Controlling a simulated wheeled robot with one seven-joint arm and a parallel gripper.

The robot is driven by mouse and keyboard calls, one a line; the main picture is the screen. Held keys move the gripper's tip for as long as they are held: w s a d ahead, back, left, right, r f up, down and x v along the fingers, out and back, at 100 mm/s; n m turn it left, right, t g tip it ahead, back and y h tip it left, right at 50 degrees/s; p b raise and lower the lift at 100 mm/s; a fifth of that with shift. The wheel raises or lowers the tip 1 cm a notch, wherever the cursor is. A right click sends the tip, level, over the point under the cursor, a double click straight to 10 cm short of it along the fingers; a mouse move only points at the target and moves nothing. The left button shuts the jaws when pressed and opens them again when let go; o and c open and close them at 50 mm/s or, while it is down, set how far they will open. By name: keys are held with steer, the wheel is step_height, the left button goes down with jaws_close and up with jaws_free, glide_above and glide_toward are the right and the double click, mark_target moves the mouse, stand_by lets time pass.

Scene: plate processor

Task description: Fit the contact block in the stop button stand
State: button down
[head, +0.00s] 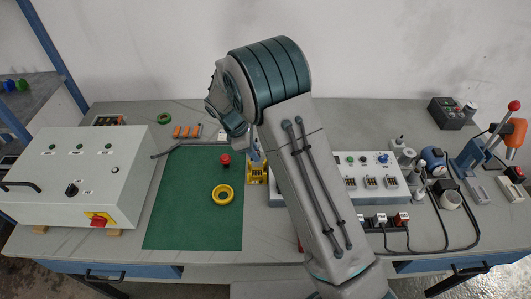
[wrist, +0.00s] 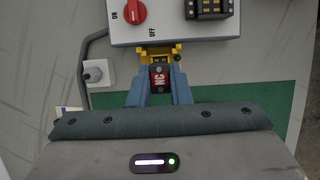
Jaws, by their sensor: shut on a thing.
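The contact block (wrist: 159,78), a small red and dark piece marked NC, is between the two blue fingertips of my gripper (wrist: 159,91) in the wrist view. My gripper is shut on it. A yellow piece (wrist: 147,53), which looks like part of the stop button stand, lies just past the block, against the edge of a white box. The block overlaps it in the picture; I cannot tell whether they touch or whether the block is seated. In the head view my gripper (head: 256,152) is partly hidden by my arm, and the block cannot be made out.
The green mat (head: 190,222) holds a red mushroom button (head: 225,160) and a yellow ring (head: 222,195). A yellow and black unit (head: 257,174) stands at its right edge by a white panel box (head: 368,165). A large control box (head: 75,165) stands left. The mat's front is clear.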

mark_target(260, 173)
steer(key=shift+a+b+x, duration=0.25)
steer(key=shift+b+x, duration=0.6)
steer(key=shift+x, duration=0.4)
steer(key=shift+w+f+b, duration=0.1)
steer(key=shift+f+b, duration=0.95)
steer(key=shift+f, duration=0.8)
steer(key=shift+f+b, duration=0.65)
steer(key=shift+f, duration=0.35)
steer(key=c, duration=1.4)
jaws_free()
steer(key=shift+o, duration=0.2)
steer(key=shift+o, duration=0.5)
steer(key=shift+a+r+p, duration=0.2)
steer(key=shift+r+p, duration=0.15)
steer(key=shift+r, duration=0.15)
steer(key=p+v, duration=0.4)
steer(key=v, duration=0.3)
